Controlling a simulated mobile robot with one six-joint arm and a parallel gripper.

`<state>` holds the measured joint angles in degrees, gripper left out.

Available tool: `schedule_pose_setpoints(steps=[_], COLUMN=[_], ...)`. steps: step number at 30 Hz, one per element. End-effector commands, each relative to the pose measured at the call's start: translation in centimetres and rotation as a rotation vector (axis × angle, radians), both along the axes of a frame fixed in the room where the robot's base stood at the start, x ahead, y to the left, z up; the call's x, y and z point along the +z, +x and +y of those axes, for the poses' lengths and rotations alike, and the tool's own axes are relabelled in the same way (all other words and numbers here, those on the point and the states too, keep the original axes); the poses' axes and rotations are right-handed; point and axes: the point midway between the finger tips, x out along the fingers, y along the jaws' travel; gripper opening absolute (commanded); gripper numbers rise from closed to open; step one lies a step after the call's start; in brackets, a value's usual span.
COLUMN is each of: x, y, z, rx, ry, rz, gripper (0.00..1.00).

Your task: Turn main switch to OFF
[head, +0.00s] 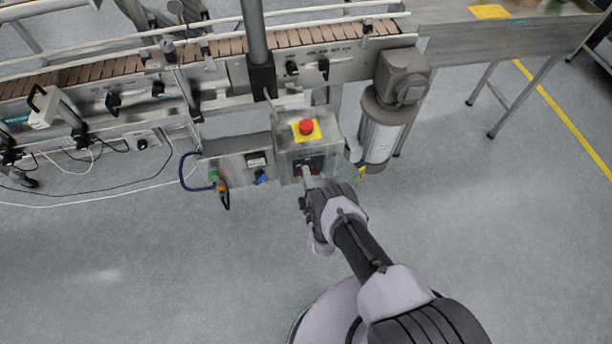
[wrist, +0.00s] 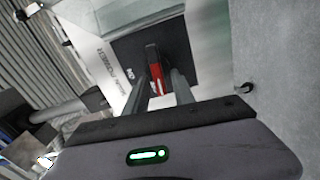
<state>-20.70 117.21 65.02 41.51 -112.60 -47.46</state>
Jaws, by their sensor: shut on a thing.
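The main switch has a red handle (wrist: 154,62) on a black square plate (wrist: 178,50), set in a grey control box (head: 295,148). In the wrist view the handle points roughly up and down the picture, and "ON" is lettered on the plate to its left. My gripper (wrist: 161,82) reaches the switch face, with its two fingers on either side of the red handle, shut on it. In the head view my gripper (head: 306,173) is at the front of the box and hides part of the switch plate.
A red emergency button on a yellow plate (head: 306,128) sits on top of the box. A second box (head: 240,168) with a blue knob and cables is to the left. A conveyor (head: 200,50) runs behind, and a motor (head: 385,115) hangs at right. The floor in front is clear.

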Motion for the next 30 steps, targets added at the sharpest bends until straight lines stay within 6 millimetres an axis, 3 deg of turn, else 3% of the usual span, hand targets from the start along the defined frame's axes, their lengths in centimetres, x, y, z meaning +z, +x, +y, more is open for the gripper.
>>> schedule_pose_setpoints(steps=[24, 25, 28, 30], x=[0.11, 0.11, 0.05, 0.01], y=[0.26, 0.27, 0.21, 0.17], z=[0.05, 0.06, 0.03, 0.03], rx=[-0.002, -0.002, -0.001, -0.001], ry=[-0.106, -0.106, -0.105, -0.105], rz=[-0.038, -0.038, -0.035, -0.035], gripper=[0.00, 0.32, 0.52, 0.52])
